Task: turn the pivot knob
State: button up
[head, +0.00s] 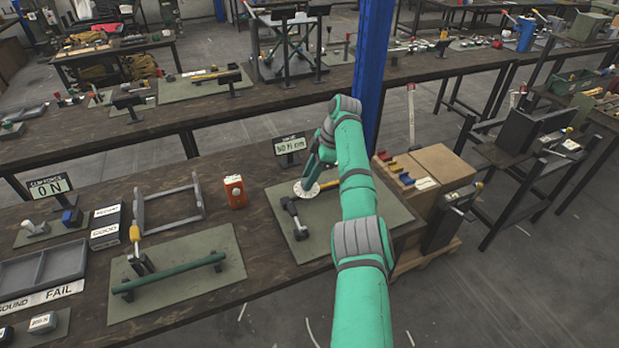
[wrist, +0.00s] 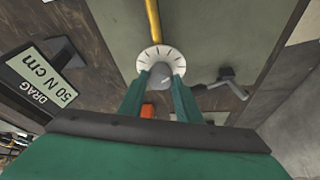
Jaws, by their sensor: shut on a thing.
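The pivot knob (wrist: 160,75) is a grey knob at the middle of a round white dial with dark tick marks (wrist: 178,62) in the wrist view. My gripper (wrist: 161,84) has its two green fingers on either side of the knob and is shut on it. The fingers hide part of the knob and the near part of the dial. In the head view the white dial (head: 306,191) shows on a grey-green mat (head: 335,235), with my gripper (head: 310,178) over it. My arm hides part of the mat there. A yellow bar (wrist: 153,18) runs away from the dial in the wrist view.
A dark handle (head: 294,217) lies close beside the dial. A sign reading 50 N cm (head: 290,144) stands behind it. An orange box (head: 234,191) stands to the left. A blue post (head: 372,60) rises behind my arm. Cardboard boxes (head: 440,165) stand at the right.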

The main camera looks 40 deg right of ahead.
dwell(0.3)
jog(key=o, duration=1.1)
jog(key=shift+c, duration=0.2)
jog(key=v, duration=1.1)
jog(key=shift+w, duration=0.15)
